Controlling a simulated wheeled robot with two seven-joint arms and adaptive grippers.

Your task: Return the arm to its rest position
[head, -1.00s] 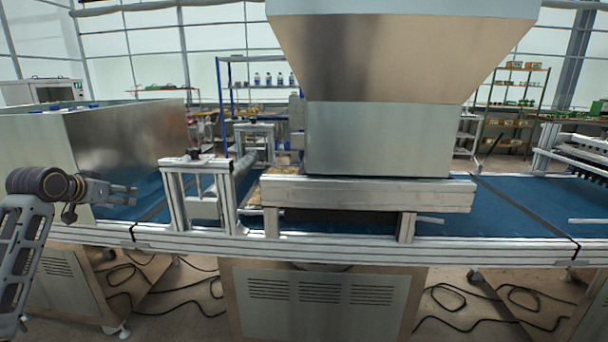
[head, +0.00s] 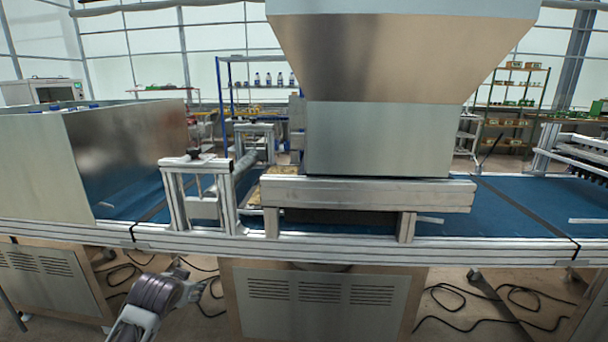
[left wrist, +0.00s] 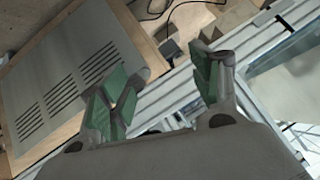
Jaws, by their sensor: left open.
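My left arm comes in low at the bottom left of the head view. Its left gripper (head: 178,268) sits below the front rail of the conveyor (head: 340,246), mostly hidden behind my own wrist. In the left wrist view, the two green-padded fingers of my left gripper (left wrist: 160,70) stand apart with nothing between them. The gripper is open and empty. My right gripper is not in view.
The steel hopper (head: 385,135) rises over the blue belt (head: 510,205). A small metal frame (head: 197,190) and a large steel bin (head: 130,150) stand to its left. A vented cabinet (head: 320,300) is below the rail. Black cables (head: 480,305) lie on the floor.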

